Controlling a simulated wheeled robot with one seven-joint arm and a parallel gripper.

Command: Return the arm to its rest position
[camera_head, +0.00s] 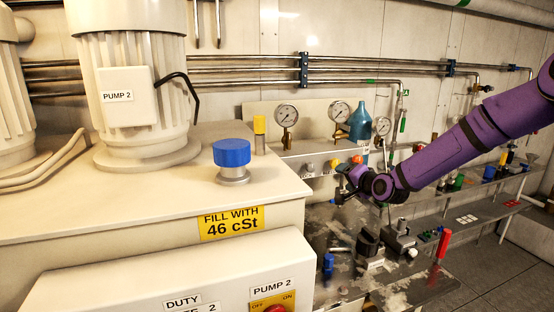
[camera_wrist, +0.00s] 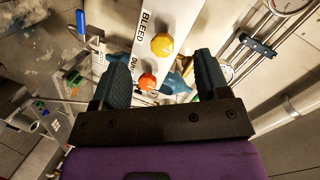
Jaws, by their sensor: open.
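My purple arm reaches in from the right in the head view. My gripper (camera_head: 346,186) is at its left end, in front of the small valve panel below the gauges. In the wrist view my gripper (camera_wrist: 155,75) shows two dark fingers spread apart with nothing held between them. A yellow knob (camera_wrist: 162,45) beside the label BLEED and an orange-red knob (camera_wrist: 148,82) lie beyond the fingers, on a white panel (camera_wrist: 183,18). I cannot tell how far the fingertips are from these knobs.
A beige tank with a blue cap (camera_head: 231,153) and PUMP 2 (camera_head: 130,97) fills the left. Gauges (camera_head: 286,116) and a teal bottle (camera_head: 360,122) stand behind my gripper. A cluttered bench (camera_head: 335,225) lies below it. Shelves (camera_head: 470,190) run along the right wall. Open floor shows at lower right.

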